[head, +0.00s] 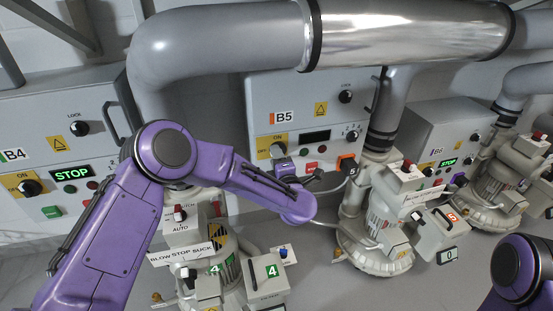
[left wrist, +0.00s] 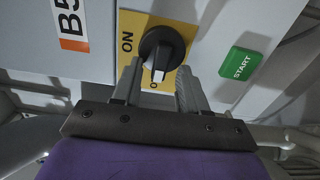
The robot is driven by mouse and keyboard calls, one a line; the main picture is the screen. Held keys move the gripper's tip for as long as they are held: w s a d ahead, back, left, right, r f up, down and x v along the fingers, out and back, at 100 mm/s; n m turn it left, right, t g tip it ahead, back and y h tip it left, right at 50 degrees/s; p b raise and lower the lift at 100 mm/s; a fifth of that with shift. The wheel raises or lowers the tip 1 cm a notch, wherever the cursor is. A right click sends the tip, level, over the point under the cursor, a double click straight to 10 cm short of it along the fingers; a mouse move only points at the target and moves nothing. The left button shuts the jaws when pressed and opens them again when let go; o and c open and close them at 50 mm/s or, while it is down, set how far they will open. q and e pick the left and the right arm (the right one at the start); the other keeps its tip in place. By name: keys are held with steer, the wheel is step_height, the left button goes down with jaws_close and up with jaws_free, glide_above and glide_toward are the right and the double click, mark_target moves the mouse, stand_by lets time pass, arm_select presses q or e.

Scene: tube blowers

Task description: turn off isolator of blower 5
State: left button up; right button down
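The blower 5 cabinet (head: 345,90), labelled B5, stands at the middle back. Its isolator is a black knob on a yellow ON/OFF plate (head: 264,152). In the left wrist view the isolator knob (left wrist: 161,50) is clear, and its light-marked grip points down to the partly hidden label beginning with O, away from ON. My left gripper (left wrist: 159,84) is open, its fingertips apart on both sides of the knob's lower part; whether they touch it I cannot tell. In the head view my left gripper (head: 281,158) is at the plate and hides most of the knob. My right gripper is out of view.
The B5 display (head: 302,137) is dark. Displays on B4 (head: 71,174) and B6 (head: 448,162) read STOP. A green START button (left wrist: 240,64) is right of the knob in the wrist view. Blower machines (head: 377,217) and pipes (head: 405,35) crowd the front and top.

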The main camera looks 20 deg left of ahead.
arm_select(q)
steer(key=p+v, duration=0.1)
steer(key=v, duration=0.9)
steer(key=shift+s+d+p, duration=0.2)
steer(key=shift+s+p, duration=0.05)
steer(key=shift+p, duration=0.15)
